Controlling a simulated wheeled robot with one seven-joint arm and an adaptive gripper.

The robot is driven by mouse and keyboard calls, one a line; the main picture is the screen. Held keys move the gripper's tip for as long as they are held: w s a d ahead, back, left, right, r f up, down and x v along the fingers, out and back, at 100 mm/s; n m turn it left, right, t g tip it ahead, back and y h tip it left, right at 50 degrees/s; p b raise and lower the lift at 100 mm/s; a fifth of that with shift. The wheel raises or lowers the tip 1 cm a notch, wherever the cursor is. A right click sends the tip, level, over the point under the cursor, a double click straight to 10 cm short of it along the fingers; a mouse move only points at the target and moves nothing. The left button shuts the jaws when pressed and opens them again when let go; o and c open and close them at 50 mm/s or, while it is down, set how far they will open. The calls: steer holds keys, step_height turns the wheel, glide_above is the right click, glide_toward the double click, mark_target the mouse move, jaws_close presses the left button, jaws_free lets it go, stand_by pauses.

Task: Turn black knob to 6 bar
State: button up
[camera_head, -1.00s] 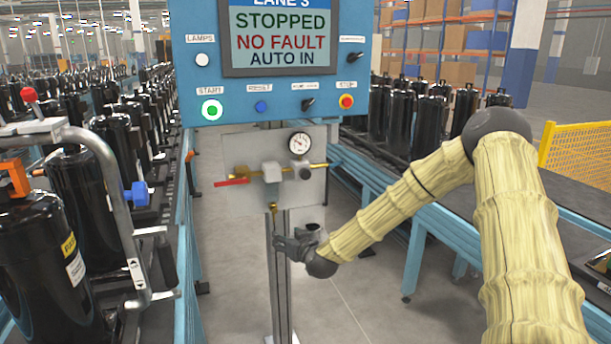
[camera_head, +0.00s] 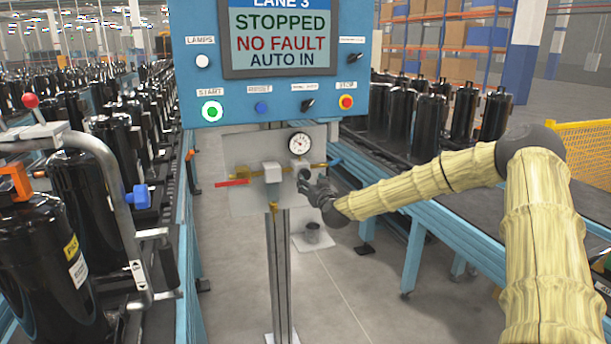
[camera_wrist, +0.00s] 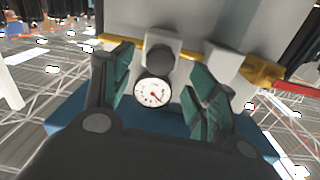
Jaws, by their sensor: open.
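The black knob (camera_head: 304,173) sits on the front of a grey regulator, below a round white pressure gauge (camera_head: 299,144). My gripper (camera_head: 308,184) is just in front of the knob and partly covers it in the head view. In the wrist view, which is turned over, the knob (camera_wrist: 160,62) appears between the two green-padded fingers of my open gripper (camera_wrist: 162,88). A gap shows on both sides, and no contact is visible. The gauge (camera_wrist: 152,93) faces the camera with a red needle, but its numbers are too small to read.
A grey panel (camera_head: 240,190) carries a brass pipe, a red lever (camera_head: 232,183) and a white block (camera_head: 271,172) left of the knob. Above is a blue control box (camera_head: 185,90) with buttons and a screen reading STOPPED, NO FAULT. Conveyors with black compressors flank both sides.

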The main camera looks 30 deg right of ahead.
mark_target(306, 176)
steer(key=shift+p+x, duration=0.6)
steer(key=shift+x, duration=2.5)
steer(key=c, duration=1)
steer(key=shift+c, duration=0.2)
